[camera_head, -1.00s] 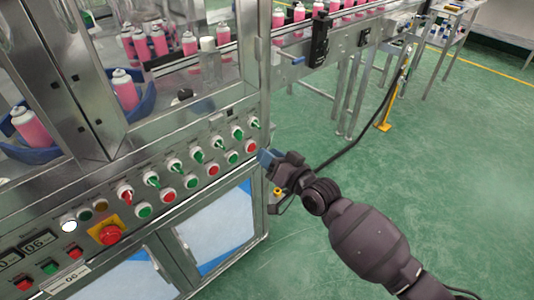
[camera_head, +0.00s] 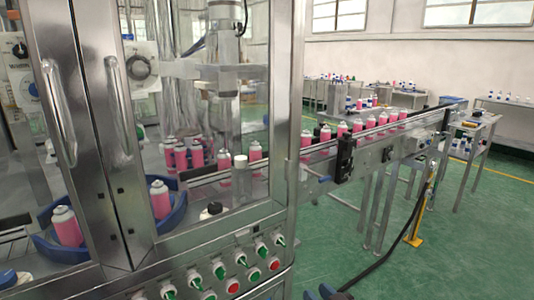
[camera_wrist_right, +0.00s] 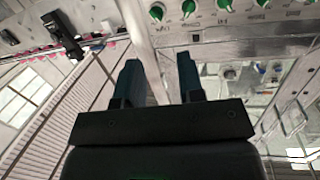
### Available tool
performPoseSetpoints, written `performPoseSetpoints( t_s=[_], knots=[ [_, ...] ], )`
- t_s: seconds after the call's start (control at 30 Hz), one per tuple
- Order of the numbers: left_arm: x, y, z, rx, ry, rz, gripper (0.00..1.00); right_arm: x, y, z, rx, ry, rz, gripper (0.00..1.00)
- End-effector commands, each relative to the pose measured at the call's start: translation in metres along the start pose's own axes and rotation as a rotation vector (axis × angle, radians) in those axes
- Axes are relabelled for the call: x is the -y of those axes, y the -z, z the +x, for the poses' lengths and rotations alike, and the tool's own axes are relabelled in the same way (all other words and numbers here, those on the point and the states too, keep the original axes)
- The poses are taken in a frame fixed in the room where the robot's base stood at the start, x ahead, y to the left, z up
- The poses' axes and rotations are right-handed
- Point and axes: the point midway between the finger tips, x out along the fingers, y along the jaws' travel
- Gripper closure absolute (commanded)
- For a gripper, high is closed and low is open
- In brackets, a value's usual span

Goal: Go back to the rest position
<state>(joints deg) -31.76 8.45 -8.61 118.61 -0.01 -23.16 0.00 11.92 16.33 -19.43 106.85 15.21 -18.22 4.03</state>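My right gripper (camera_head: 325,292) shows only as a blue fingertip and a dark part at the bottom edge of the head view, right of the machine's control panel (camera_head: 205,282). In the right wrist view, the two dark blue fingers of this gripper (camera_wrist_right: 160,75) stand apart with nothing between them. The panel with its green knobs also shows at the top of that view (camera_wrist_right: 222,22), beyond the fingers. No contact with the panel shows. My left gripper is in neither current view.
The glass-doored crimping machine (camera_head: 125,205) fills the left, with pink cans inside. A conveyor (camera_head: 375,138) carrying several pink cans (camera_head: 383,120) runs to the right. A black cable (camera_head: 395,245) hangs by a yellow stand (camera_head: 415,240). Green floor (camera_head: 470,260) at the right is clear.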

Motion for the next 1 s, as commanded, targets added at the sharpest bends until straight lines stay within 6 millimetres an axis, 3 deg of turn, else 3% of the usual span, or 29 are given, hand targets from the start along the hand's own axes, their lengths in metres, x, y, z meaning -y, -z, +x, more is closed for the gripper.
performPoseSetpoints(
  t_s=[0.4, 0.7, 0.83, 1.0],
  knots=[
    [0.004, 0.009, -0.006, -0.014, 0.004, 0.005, 0.57, -0.036, -0.083, -0.139, 0.224, -0.261, -0.087, 0.65],
    [0.004, 0.008, -0.012, -0.005, 0.008, -0.002, 0.57, -0.038, -0.142, -0.251, 0.407, -0.397, -0.033, 0.65],
    [0.004, 0.011, -0.013, -0.008, 0.009, -0.007, 0.57, -0.031, -0.162, -0.283, 0.469, -0.422, -0.004, 0.65],
    [0.003, 0.014, -0.014, -0.013, 0.009, -0.010, 0.57, -0.026, -0.173, -0.302, 0.505, -0.431, 0.011, 0.65]
  ],
)
